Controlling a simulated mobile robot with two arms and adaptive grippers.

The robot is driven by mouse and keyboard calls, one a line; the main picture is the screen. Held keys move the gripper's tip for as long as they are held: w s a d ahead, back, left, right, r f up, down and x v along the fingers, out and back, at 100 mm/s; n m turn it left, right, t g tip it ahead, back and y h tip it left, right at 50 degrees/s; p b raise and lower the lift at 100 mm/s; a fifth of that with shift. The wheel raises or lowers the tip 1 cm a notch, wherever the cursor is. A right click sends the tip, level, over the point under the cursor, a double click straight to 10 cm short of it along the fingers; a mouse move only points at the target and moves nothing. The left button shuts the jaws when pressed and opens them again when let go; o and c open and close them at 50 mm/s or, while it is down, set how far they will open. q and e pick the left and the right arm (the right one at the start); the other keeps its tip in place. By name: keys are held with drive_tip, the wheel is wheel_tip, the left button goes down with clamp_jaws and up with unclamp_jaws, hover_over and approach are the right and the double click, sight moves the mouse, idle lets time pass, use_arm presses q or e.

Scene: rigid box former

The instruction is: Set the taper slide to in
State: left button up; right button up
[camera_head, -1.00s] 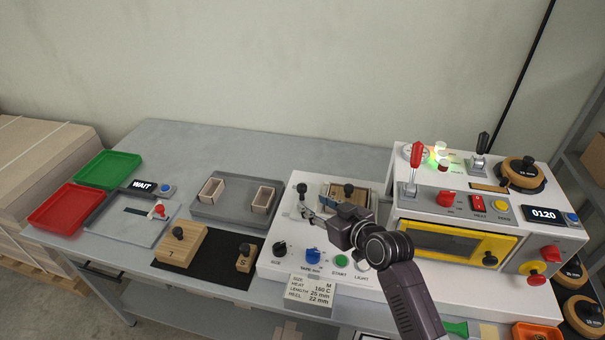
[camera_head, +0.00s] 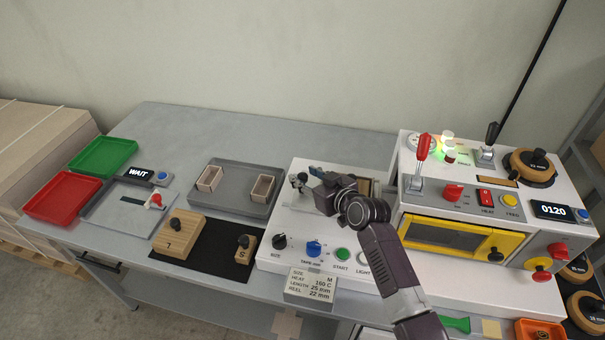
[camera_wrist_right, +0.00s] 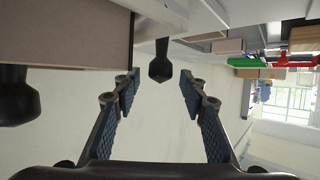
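The small black knob (camera_head: 296,179), which looks like the taper slide's handle, stands at the left end of the white machine top (camera_head: 275,222). My right gripper (camera_head: 312,180) is just right of it, low over the machine, and hides part of the slide. In the right wrist view the gripper (camera_wrist_right: 160,88) is open. A black knob (camera_wrist_right: 160,62) shows between and just beyond its fingertips, with no visible contact. The slide's marking is not readable. My left gripper is not in view.
A wooden block (camera_head: 366,187) on the machine is mostly hidden by my right gripper. The size knob (camera_head: 279,242), blue tape knob (camera_head: 313,248) and green start button (camera_head: 342,254) line the front. The grey tray (camera_head: 232,190) stands left; the yellow-framed unit (camera_head: 440,236) stands right.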

drive_tip(key=shift+x, duration=0.9)
drive_tip(key=shift+c, duration=0.3)
clamp_jaws()
